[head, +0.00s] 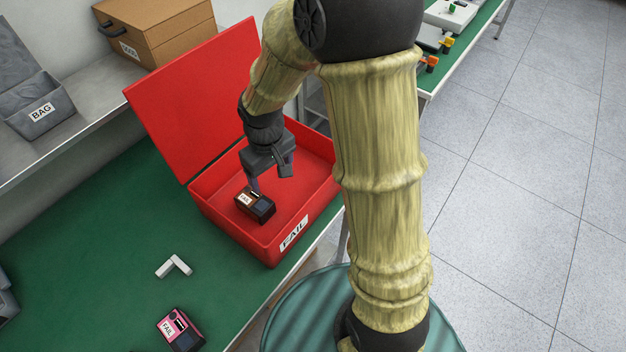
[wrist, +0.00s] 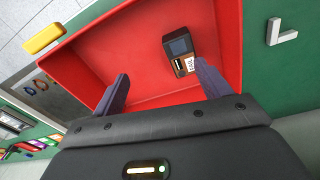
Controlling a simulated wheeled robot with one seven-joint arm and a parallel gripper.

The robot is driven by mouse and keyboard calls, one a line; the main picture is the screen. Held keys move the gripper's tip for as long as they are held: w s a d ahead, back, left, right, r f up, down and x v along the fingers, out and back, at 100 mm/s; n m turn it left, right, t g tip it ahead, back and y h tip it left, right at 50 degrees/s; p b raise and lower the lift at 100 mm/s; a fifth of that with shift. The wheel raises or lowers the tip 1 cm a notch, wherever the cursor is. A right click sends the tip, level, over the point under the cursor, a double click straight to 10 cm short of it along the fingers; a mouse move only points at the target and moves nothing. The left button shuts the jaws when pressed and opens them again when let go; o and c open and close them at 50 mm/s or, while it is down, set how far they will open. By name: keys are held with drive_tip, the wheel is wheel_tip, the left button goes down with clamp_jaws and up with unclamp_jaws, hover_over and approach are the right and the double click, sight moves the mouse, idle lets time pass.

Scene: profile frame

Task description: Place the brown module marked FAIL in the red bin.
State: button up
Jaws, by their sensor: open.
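The brown module (head: 255,205) with a white label lies inside the red bin (head: 222,232), whose front carries a FAIL label and whose lid stands open. In the wrist view the brown module (wrist: 181,50) rests on the floor of the red bin (wrist: 125,62), near one wall. My gripper (head: 268,185) is open above the bin, with its fingers spread. In the wrist view my gripper (wrist: 158,88) has one finger close to the module's label end and the other off to the left. Nothing is held between the fingers. I cannot tell whether the near finger touches the module.
A pink module (head: 178,330) marked FAIL lies on the green table (head: 110,235). A white L-shaped piece (head: 174,266) lies between it and the bin. A grey BAG bin (head: 40,108) and a brown box (head: 158,35) stand on the shelf behind.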

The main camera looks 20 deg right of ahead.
drive_tip(key=s+d+r+m+t, duration=0.1)
drive_tip(key=s+d+r+m, duration=0.3)
drive_tip(key=s+d, duration=0.4)
drive_tip(key=shift+s+m+t, duration=0.3)
drive_tip(key=shift+s+t, duration=0.1)
drive_tip(key=shift+s, duration=0.15)
